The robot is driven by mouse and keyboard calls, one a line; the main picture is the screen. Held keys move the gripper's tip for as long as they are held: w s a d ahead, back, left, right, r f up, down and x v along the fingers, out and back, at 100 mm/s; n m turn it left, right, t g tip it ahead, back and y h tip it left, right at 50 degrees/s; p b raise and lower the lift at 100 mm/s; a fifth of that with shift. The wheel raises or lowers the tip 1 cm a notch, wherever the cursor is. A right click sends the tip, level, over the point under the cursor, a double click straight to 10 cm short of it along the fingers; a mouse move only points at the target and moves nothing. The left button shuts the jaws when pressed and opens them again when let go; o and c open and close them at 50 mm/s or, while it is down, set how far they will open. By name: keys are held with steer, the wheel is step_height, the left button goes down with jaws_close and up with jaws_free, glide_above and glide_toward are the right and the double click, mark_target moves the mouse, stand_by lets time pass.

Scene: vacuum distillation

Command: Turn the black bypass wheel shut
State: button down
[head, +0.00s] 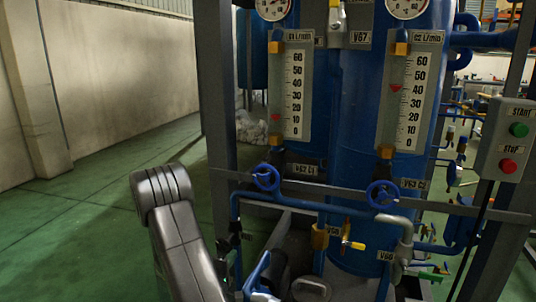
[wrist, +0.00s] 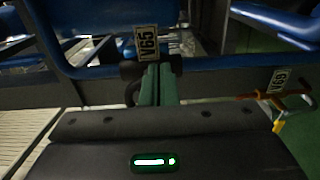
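A dark curved piece (wrist: 131,92) beside the left bar may be part of the black wheel, mostly hidden. I cannot tell whether the fingers touch or grip it. In the head view, my gripper is not clearly visible, and I cannot make out the black wheel with certainty.
Two blue handwheels (head: 266,177) (head: 382,194) sit below the flow gauges. A yellow-handled valve (head: 352,245) is below them. A post with start and stop buttons (head: 508,140) stands right. In the wrist view, an orange-handled valve (wrist: 272,94) tagged V69 is right. Green floor at left is clear.

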steer(key=shift+f, duration=0.1)
stand_by(0.3)
steer(key=v, duration=0.6)
steer(key=shift+d, duration=0.3)
steer(key=shift+s, duration=0.15)
steer(key=n+p, duration=0.5)
steer(key=p, duration=0.1)
glide_toward(227, 243)
steer(key=d+r, duration=0.1)
steer(key=d, duration=0.1)
steer(key=shift+n, duration=0.5)
steer(key=shift+a+r+p+x, duration=0.15)
steer(key=shift+p+x, duration=0.05)
steer(key=shift+x, duration=1.05)
steer(key=shift+a+r+p+x, duration=0.1)
steer(key=shift+r+p+x, duration=0.1)
steer(key=shift+x, duration=1)
steer(key=shift+a+r+p+x, duration=0.1)
steer(key=shift+a+p+x, duration=0.1)
steer(key=shift+x, duration=1.05)
steer(key=shift+f, duration=0.15)
